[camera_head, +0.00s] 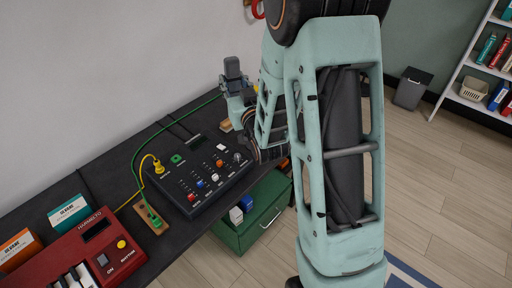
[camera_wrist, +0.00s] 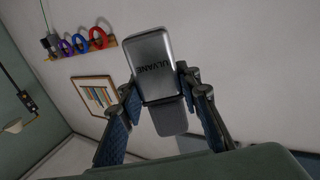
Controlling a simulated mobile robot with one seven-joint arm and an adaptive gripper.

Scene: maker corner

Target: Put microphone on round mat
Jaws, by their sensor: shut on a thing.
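The microphone (camera_wrist: 155,62) is a grey, rounded block with ULVANE lettering and a darker lower part. In the wrist view it sits between the two blue-padded fingers of my gripper (camera_wrist: 160,92), which is shut on it. In the head view the microphone (camera_head: 232,67) is dark grey and held above the black worktop near the wall, beyond the control box. My gripper (camera_head: 237,88) shows there just below it, partly hidden by my arm. I cannot make out a round mat in either view; my arm hides part of the worktop.
A black control box (camera_head: 203,178) with knobs and a yellow-plugged cable is on the worktop (camera_head: 95,178). A red keyboard (camera_head: 98,252) and small boxes (camera_head: 68,214) stand at lower left. A green drawer unit (camera_head: 255,215) is below. Shelves (camera_head: 480,75) stand at right.

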